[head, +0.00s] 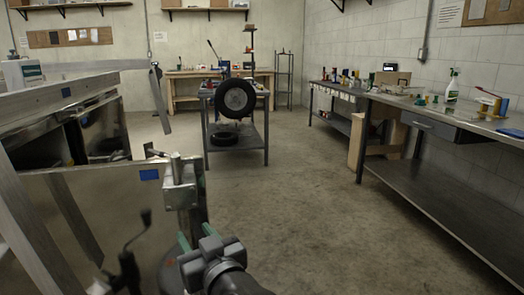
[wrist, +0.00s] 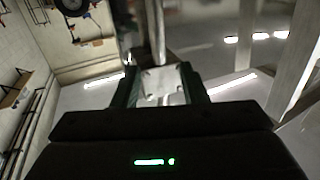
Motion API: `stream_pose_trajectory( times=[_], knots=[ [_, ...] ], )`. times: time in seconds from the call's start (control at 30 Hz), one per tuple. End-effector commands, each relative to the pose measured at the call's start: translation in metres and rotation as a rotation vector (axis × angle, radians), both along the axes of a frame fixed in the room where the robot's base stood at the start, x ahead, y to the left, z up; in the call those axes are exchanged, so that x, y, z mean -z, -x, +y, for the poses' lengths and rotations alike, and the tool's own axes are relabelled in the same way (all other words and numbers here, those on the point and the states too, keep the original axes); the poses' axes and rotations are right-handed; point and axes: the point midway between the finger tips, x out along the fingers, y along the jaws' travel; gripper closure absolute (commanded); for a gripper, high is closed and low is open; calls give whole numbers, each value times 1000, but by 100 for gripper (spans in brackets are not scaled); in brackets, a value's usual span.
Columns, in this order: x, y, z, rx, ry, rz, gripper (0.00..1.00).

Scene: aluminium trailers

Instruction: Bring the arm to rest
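My gripper (head: 195,232) is at the bottom centre of the head view, with its two green-tipped fingers apart. In the wrist view, my gripper (wrist: 162,82) shows a dark finger on each side and a gap between them. A bright metal block on a post (head: 180,190) stands just beyond the fingertips in the head view. The metal block (wrist: 160,84) also shows between the fingers in the wrist view and looks to be beyond them. I see no object clearly held. Whether a finger touches the block cannot be told.
An aluminium trailer (head: 75,110) with a crank handle (head: 130,250) fills the left side. A long workbench (head: 440,120) with bottles and tools runs along the right wall. A cart with a tyre (head: 235,98) stands at the back. The concrete floor (head: 300,200) between is clear.

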Motion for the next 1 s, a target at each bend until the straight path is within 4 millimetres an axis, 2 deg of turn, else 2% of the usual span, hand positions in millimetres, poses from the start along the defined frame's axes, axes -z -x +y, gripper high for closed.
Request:
stream_pose_trajectory(
  times=[0.03,0.6,1.0],
  knots=[
    [5,-5,3,1,3,1,61],
    [2,-60,39,2,1,2,61],
    [0,-70,46,1,0,0,61]
  ],
)
